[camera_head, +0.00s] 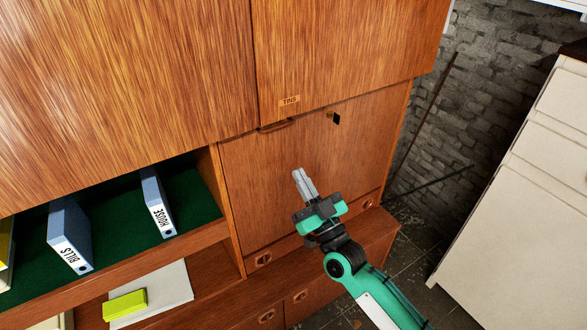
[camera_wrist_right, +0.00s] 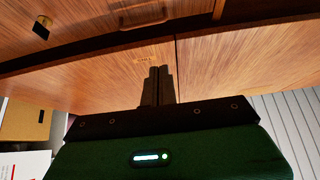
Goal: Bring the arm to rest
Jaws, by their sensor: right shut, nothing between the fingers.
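My right arm comes in from the lower right in the head view. Its right gripper (camera_head: 304,184) is shut and empty, with its fingers together, in front of the closed wooden panel (camera_head: 285,160) below the TINS label. It also shows in the right wrist view (camera_wrist_right: 158,72), with the fingers side by side against the wood behind. I cannot tell from these views how far the fingertips are from the panel. My left gripper is not in view.
A teak wall unit fills the left and middle, with a TINS label (camera_head: 289,101). Folders marked BILLS (camera_head: 70,235) and HOUSE (camera_head: 157,202) stand on a green-lined shelf. A yellow block (camera_head: 125,305) lies on white paper. A white cabinet (camera_head: 520,190) stands right.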

